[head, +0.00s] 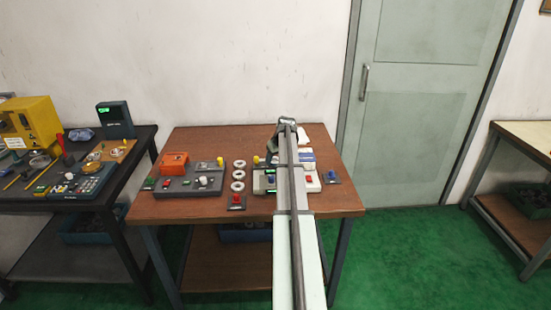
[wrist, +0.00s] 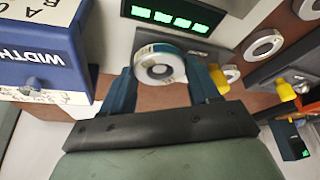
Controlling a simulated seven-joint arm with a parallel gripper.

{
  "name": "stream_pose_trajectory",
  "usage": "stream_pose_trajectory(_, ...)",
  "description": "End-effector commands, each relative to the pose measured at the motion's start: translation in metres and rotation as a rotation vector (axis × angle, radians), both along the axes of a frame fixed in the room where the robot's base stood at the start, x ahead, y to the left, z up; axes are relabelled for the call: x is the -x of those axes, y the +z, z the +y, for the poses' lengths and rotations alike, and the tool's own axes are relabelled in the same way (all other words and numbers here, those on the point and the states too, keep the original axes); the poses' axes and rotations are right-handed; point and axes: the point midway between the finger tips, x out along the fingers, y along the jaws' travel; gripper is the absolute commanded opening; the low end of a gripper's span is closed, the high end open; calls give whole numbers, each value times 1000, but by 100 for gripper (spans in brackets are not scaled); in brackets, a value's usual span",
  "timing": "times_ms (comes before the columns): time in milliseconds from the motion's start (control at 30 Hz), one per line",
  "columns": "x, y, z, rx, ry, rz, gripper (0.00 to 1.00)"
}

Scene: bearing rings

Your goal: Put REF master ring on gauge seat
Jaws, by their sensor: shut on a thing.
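In the wrist view my gripper (wrist: 163,80) has its two dark teal fingers on either side of a pale metal ring (wrist: 147,53) with a dark centre hole. It is shut on this ring, which has small marks on its rim that I cannot read. The ring appears in front of a light grey gauge unit with a green digit display (wrist: 170,18). I cannot tell whether it touches the unit. The gauge seat is not clearly visible. In the head view my arm hides most of the gauge unit (head: 262,188), and the held ring cannot be made out.
Three loose rings stand in a column on the brown table (head: 180,208), one of them here (head: 239,175). A dark grey fixture (head: 178,188) and orange box (head: 174,162) stand left. A blue box marked WIDTH (wrist: 45,65) is close left of my gripper; yellow knobs (wrist: 285,91) are right.

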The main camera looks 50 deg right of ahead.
Motion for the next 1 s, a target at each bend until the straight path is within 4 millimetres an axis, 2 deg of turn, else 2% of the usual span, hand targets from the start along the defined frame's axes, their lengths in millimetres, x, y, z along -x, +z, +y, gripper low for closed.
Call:
stream_pose_trajectory(200, 0, 0, 0, 0, 0, -1, 21)
stream_pose_trajectory(233, 0, 0, 0, 0, 0, -1, 62)
stream_pose_trajectory(500, 0, 0, 0, 0, 0, 0, 88)
stream_pose_trajectory(800, 0, 0, 0, 0, 0, 0, 90)
stream_pose_trajectory(1000, 0, 8, 0, 1, 0, -1, 90)
